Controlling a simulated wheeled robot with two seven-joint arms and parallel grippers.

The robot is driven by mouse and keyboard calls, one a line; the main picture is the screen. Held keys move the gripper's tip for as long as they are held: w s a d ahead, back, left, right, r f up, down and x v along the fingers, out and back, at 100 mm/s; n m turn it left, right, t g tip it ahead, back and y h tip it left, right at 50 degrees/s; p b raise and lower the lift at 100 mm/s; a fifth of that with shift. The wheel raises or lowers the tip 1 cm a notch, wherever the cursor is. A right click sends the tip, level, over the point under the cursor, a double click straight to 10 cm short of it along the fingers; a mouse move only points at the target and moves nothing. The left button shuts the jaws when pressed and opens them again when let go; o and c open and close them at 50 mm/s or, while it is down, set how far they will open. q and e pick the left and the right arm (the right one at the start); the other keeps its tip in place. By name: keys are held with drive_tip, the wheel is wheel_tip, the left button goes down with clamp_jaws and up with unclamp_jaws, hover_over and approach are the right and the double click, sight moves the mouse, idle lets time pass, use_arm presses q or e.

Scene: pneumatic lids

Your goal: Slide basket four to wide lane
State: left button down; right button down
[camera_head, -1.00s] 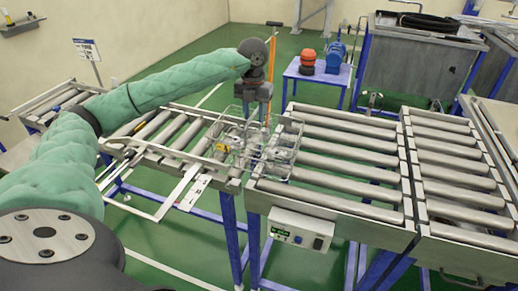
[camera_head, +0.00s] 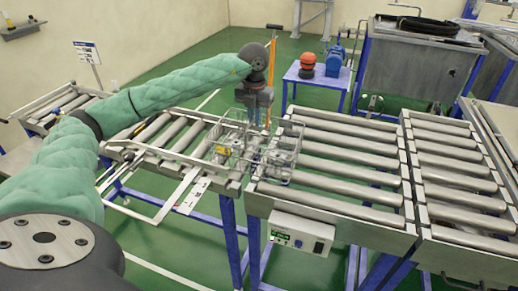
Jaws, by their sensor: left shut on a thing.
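A wire basket (camera_head: 278,158) sits across the joint between the narrow roller lane (camera_head: 180,135) on the left and the wide roller lane (camera_head: 335,160) on the right. Small parts, one of them yellow, show inside or through its wire. My left gripper (camera_head: 256,118) reaches down at the basket's back wire wall and is shut on it. The fingertips are partly hidden by the wire. No number is readable on the basket. My right gripper is not in view.
A control box (camera_head: 302,234) hangs on the wide lane's front edge. More rollers (camera_head: 455,175) continue to the right. A blue table (camera_head: 318,78) with an orange-and-black item stands behind. The wide lane's rollers right of the basket are clear.

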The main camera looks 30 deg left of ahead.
use_arm(q)
drive_tip(key=w+d, duration=0.1)
drive_tip(key=d, duration=0.6)
drive_tip(key=shift+w+d, duration=0.35)
drive_tip(key=shift+w, duration=0.05)
idle(0.6)
idle(0.3)
